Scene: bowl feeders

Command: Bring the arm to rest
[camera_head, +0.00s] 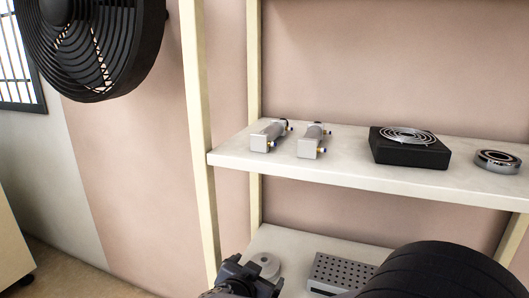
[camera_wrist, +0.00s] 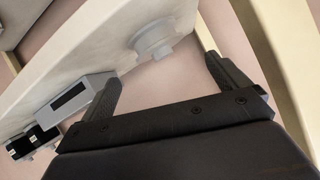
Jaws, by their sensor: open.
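My gripper (camera_head: 250,278) shows at the bottom of the head view, in front of the lower shelf, partly cut off by the frame edge. In the wrist view my gripper (camera_wrist: 163,72) has its two black fingers wide apart, with nothing between them. Beyond the fingers is a pale shelf (camera_wrist: 105,50) bearing a grey round stepped part (camera_wrist: 152,40). A grey block with a dark slot (camera_wrist: 75,98) appears close to the left finger; I cannot tell whether they touch.
The upper shelf (camera_head: 340,172) holds two grey cylinders (camera_head: 265,140) (camera_head: 310,143), a black box with a coil (camera_head: 408,150) and a metal ring (camera_head: 497,161). The lower shelf (camera_head: 285,240) holds a round pale part (camera_head: 266,265) and a perforated box (camera_head: 340,273). A cream post (camera_head: 197,120) stands near my gripper.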

